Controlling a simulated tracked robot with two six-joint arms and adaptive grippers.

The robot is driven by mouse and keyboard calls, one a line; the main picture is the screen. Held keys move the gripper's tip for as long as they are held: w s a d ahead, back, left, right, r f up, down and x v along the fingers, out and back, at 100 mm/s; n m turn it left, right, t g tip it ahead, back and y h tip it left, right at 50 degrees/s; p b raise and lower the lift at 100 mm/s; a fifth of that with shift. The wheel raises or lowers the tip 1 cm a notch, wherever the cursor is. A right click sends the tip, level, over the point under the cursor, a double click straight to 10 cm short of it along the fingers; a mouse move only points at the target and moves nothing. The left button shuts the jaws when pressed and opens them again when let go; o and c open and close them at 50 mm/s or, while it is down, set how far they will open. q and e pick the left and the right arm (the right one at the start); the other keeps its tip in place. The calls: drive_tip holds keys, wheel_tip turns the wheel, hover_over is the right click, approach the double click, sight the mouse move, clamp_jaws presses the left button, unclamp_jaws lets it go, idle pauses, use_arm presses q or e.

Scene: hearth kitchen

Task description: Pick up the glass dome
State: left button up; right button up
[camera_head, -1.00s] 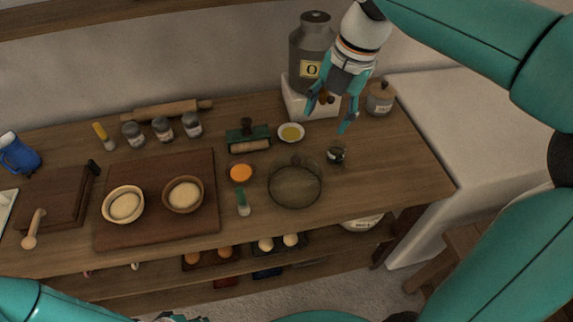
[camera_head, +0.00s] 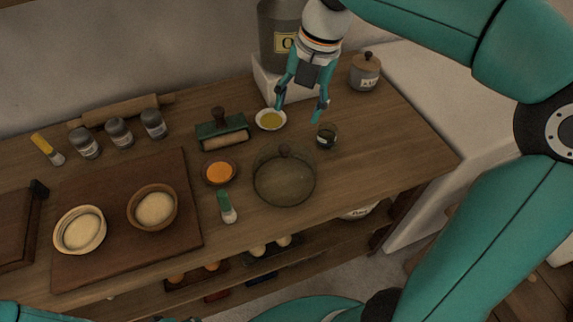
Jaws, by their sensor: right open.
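The glass dome (camera_head: 285,180) is a clear, see-through cover with a small round knob on top. It stands on the wooden table near the front edge, right of the orange dish. My right gripper (camera_head: 298,112) is open and empty, pointing down. It is behind the dome, between the oil dish and the small dark glass jar, apart from the dome. Of my left arm only teal links show along the bottom edge; its gripper cannot be made out.
A shallow oil dish (camera_head: 271,120), a small dark jar (camera_head: 326,136), an orange dish (camera_head: 220,172) and a green-handled brush (camera_head: 226,207) surround the dome. A large metal can (camera_head: 285,35) on a white block and a lidded pot (camera_head: 365,72) stand behind. The table's right end is clear.

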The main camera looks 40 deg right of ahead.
sight(286, 145)
drive_tip(key=f, duration=0.2)
drive_tip(key=w+a+f, duration=0.1)
drive_tip(key=f, duration=0.4)
drive_tip(key=shift+w+a+f, duration=0.15)
drive_tip(key=shift+w+f, duration=0.05)
drive_tip(key=shift+f, duration=0.15)
drive_tip(key=shift+w+f, duration=0.2)
drive_tip(key=shift+f, duration=1.1)
drive_tip(key=shift+w+f, duration=0.2)
drive_tip(key=shift+f, duration=1.1)
clamp_jaws()
